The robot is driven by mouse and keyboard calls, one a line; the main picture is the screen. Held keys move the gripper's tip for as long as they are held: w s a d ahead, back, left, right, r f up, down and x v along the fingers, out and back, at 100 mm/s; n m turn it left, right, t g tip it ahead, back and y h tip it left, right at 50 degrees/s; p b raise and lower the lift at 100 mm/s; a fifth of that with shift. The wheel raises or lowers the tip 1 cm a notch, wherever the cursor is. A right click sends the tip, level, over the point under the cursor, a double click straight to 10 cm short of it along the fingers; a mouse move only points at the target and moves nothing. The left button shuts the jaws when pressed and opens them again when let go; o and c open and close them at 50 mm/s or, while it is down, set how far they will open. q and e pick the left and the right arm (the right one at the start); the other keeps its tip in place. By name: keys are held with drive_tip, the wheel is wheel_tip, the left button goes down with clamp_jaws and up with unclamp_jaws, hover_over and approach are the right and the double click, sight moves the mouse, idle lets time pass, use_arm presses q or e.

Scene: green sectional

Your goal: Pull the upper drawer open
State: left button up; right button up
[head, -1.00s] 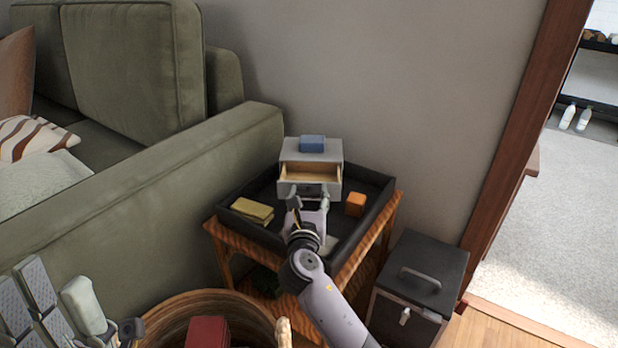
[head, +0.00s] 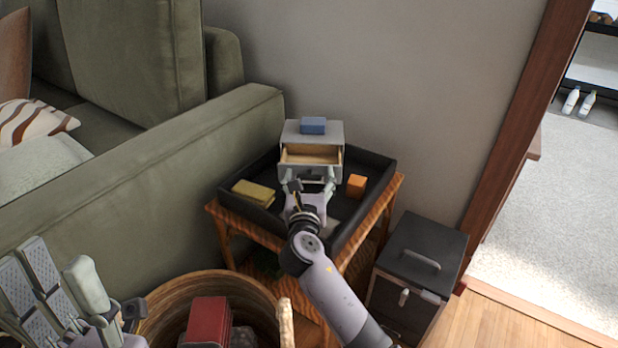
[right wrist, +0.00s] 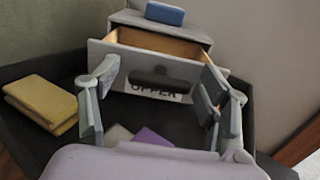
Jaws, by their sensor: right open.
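The small grey drawer unit (head: 329,131) stands on the black tray with a blue block (head: 313,125) on top. Its upper drawer (right wrist: 118,58), labelled UPPER, is pulled partly out; its bare wooden inside (head: 311,158) shows. The dark handle (right wrist: 160,79) is on the drawer front. My right gripper (head: 313,184) is in front of the drawer, open, with its fingers apart on either side of the handle and nothing held; it also shows in the right wrist view (right wrist: 155,108). My left gripper (head: 68,285) is at the lower left, away from the drawer; its jaw opening is unclear.
The black tray (head: 376,203) on a wooden side table (head: 395,192) holds a yellow item (head: 254,193) and an orange block (head: 357,186). A basket (head: 165,300) and a black box (head: 425,240) stand nearby. The sofa arm (head: 180,160) borders the left.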

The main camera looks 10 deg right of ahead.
drive_tip(key=v, duration=1.2)
